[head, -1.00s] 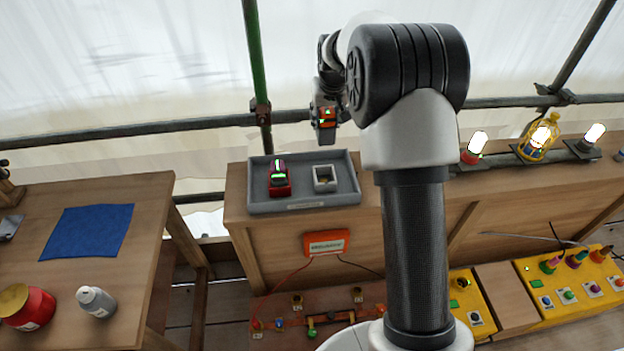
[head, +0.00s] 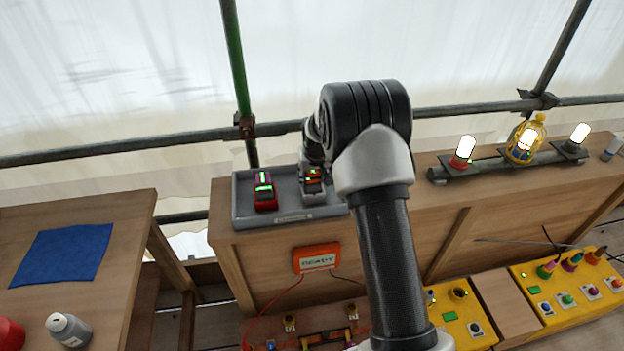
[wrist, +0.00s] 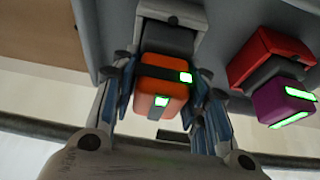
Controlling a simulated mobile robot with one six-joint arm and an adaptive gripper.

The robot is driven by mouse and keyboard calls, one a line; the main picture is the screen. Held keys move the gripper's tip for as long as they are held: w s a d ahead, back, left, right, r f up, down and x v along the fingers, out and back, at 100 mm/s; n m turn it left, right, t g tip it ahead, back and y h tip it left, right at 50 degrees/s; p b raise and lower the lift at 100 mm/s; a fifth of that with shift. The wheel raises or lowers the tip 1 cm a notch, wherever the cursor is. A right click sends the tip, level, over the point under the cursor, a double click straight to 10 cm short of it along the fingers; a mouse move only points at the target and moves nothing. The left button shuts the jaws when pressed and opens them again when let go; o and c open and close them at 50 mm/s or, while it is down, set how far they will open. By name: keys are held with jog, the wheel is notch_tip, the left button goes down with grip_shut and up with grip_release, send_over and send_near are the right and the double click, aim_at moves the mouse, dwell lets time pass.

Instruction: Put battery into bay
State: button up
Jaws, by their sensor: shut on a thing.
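My gripper (wrist: 160,110) is shut on an orange battery (wrist: 165,80) with a dark band and green lit marks. In the head view the battery (head: 313,175) is at the right half of a grey tray (head: 286,222). The pale grey bay (wrist: 170,10) shows in the wrist view just beyond the battery, in line with it. A dark grey part lies between the bay's walls and meets the battery. I cannot tell how deep the battery sits.
A red holder (wrist: 265,55) with a purple, green-lit battery (wrist: 285,103) stands beside the bay in the tray. An orange box (head: 317,259) hangs on the bench front below. Lamps (head: 524,143) stand to the right. A blue cloth (head: 62,254) lies on the left table.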

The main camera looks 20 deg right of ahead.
aim_at(312, 182)
jog(key=shift+f, duration=0.5)
jog(key=shift+f, duration=0.3)
jog(key=shift+s+f+b, duration=0.2)
jog(key=shift+f+b, duration=0.15)
jog(key=shift+b, duration=0.15)
jog(key=o, duration=0.8)
jog(key=shift+s, duration=0.1)
jog(key=o, duration=0.4)
jog(key=shift+f, duration=0.35)
jog(key=shift+r, duration=0.1)
